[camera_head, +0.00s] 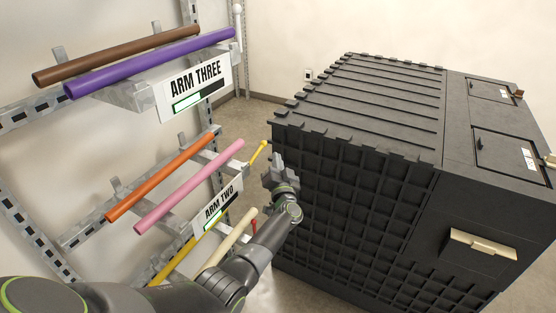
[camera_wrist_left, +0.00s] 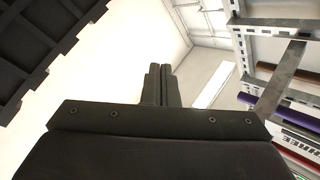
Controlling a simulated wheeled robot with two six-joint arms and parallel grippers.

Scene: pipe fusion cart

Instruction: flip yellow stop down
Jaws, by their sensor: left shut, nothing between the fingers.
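The yellow stop (camera_head: 258,153) is a short rod with a rounded tip at the outer end of the rack arm that holds the orange and pink pipes. It is tilted up and to the right. The stop does not show in the left wrist view. My right gripper is not in view.
The large black crate (camera_head: 360,165) stands close on the right of my left gripper. An orange pipe (camera_head: 160,178) and a pink pipe (camera_head: 190,188) lie on the stop's arm. A white stop (camera_head: 238,25) stands upright above, and a red stop (camera_head: 254,226) is below.

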